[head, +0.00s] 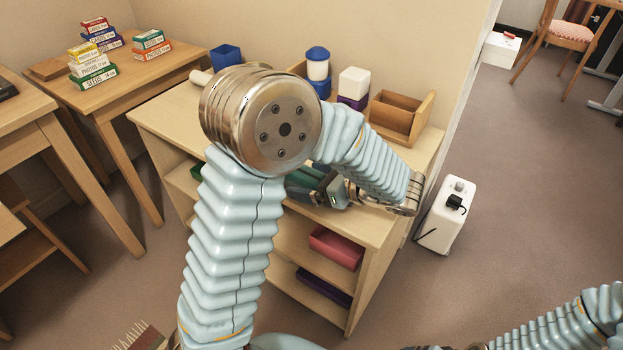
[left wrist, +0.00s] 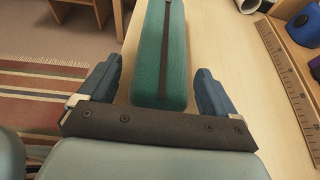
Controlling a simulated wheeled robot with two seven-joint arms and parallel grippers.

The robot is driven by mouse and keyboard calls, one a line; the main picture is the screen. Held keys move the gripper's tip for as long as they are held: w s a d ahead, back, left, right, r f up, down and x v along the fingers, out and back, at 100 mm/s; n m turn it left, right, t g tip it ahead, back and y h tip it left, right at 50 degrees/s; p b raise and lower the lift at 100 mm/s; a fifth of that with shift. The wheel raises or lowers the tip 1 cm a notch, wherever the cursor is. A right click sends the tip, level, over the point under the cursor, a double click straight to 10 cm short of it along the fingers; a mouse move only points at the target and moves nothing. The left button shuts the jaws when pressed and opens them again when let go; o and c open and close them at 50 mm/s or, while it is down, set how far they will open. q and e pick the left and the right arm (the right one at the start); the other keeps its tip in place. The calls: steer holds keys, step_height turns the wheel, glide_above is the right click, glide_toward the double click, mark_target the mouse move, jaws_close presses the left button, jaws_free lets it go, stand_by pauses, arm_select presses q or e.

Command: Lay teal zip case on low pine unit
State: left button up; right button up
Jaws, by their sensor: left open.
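The teal zip case (left wrist: 152,72) lies flat on the light wooden top of the low pine unit (head: 160,113), its dark zip facing up. In the head view the case (head: 303,181) is mostly hidden behind my left arm. My left gripper (left wrist: 155,84) is open, with one blue finger on each side of the near end of the case. Gaps show between the fingers and the case in the left wrist view. In the head view the left gripper (head: 322,190) is partly covered by my arm. My right arm shows at the lower right, but its gripper is not visible.
A blue cup (head: 225,56), a blue-lidded jar (head: 317,64), a white box (head: 354,82) and a wooden organiser (head: 401,116) stand along the unit's back. A ruler (left wrist: 286,82) lies right of the case. A red tray (head: 336,247) sits on a shelf below.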

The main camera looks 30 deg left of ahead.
arm_select(q)
steer(key=v, duration=1.2)
steer(key=shift+r, duration=0.2)
steer(key=shift+f, duration=0.1)
